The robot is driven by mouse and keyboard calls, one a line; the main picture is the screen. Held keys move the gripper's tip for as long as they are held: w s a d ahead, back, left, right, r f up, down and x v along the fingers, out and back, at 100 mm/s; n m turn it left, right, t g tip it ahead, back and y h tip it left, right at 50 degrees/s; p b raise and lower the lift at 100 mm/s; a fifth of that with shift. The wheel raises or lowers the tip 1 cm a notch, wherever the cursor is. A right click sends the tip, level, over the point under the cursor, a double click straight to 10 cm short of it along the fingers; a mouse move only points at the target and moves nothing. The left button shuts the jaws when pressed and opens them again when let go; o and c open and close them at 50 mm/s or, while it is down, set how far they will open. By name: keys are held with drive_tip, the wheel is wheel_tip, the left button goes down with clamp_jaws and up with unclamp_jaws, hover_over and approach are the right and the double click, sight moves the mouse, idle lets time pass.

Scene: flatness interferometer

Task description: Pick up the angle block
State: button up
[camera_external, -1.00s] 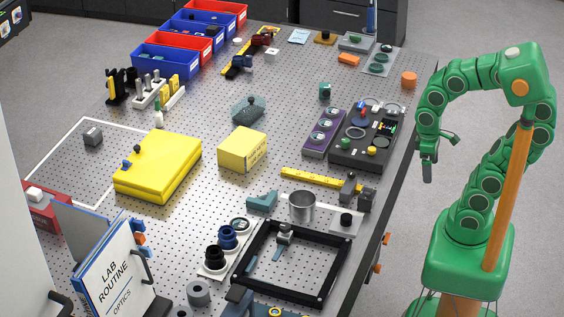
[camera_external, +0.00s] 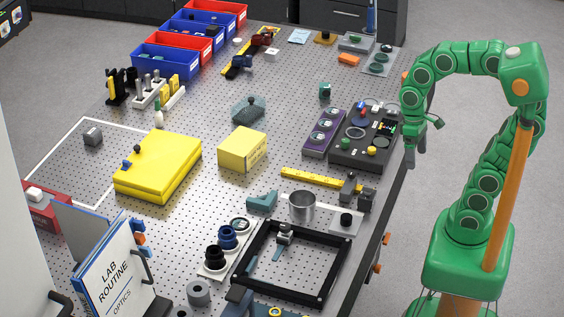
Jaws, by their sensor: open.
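I cannot tell for sure which piece is the angle block. A small teal angled piece (camera_external: 262,201) lies on the perforated table, left of the metal cup. A grey-teal wedge-like block (camera_external: 247,110) with a dark knob sits farther back, behind the yellow box. My gripper (camera_external: 411,158) hangs pointing down by the table's right edge, right of the dark control panel. It is open, holds nothing visible, and is far from both pieces.
The dark control panel (camera_external: 366,140) and purple strip (camera_external: 324,132) stand nearest my gripper. The yellow box (camera_external: 243,149), yellow ruler (camera_external: 310,178), metal cup (camera_external: 302,207) and black square frame (camera_external: 323,292) crowd the middle and front. Bare table lies around the wedge-like block.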

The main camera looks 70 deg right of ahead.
drive_tip(key=w+a+r+m+y, duration=0.2)
drive_tip(key=w+a+m+y, duration=0.3)
drive_tip(key=w, duration=0.6)
drive_tip(key=m+t+y, duration=0.2)
drive_tip(key=m+y, duration=0.5)
drive_tip(key=m, duration=0.5)
hover_over(261, 198)
drive_tip(key=s+d, duration=0.1)
drive_tip(key=d, duration=0.5)
wheel_tip(261, 198, down, 3)
drive_tip(key=f, duration=1.8)
drive_tip(key=shift+a, duration=0.25)
drive_tip(key=shift+a+f, duration=0.15)
drive_tip(key=shift+f, duration=0.05)
drive_tip(key=shift+x, duration=1.1)
drive_tip(key=shift+w+r+x, duration=0.1)
drive_tip(key=shift+r+x, duration=0.05)
drive_tip(key=shift+x, duration=1.15)
drive_tip(key=shift+w+r+x, duration=0.1)
drive_tip(key=shift+x, duration=1.25)
drive_tip(key=shift+a, duration=0.1)
drive_tip(key=c, duration=1)
